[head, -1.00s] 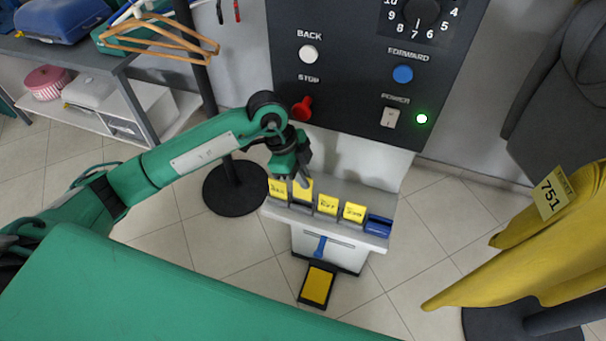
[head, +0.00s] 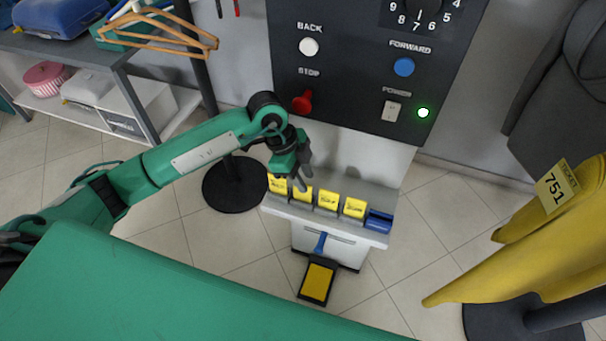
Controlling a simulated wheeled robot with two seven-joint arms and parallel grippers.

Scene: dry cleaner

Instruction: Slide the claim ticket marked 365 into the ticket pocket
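Several yellow tickets stand in a row on the grey ledge (head: 268,207) below the control panel. The left one (head: 278,185) is partly under my gripper, a second (head: 303,194) is right at the fingertips, and two more stand to the right (head: 328,201), (head: 354,207). Their print is too small to read, so I cannot tell which is 365. My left gripper (head: 299,184) points down at the second ticket; its finger gap is not clear. A blue holder (head: 379,222) sits at the ledge's right end; I cannot tell if it is the ticket pocket. My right gripper is out of view.
The dark control panel (head: 350,80) rises behind the ledge. A black-framed yellow pad (head: 317,283) is below it. A yellow garment tagged 751 (head: 553,190) hangs at right. A shelf (head: 60,50) with wooden hangers (head: 160,35) is at left.

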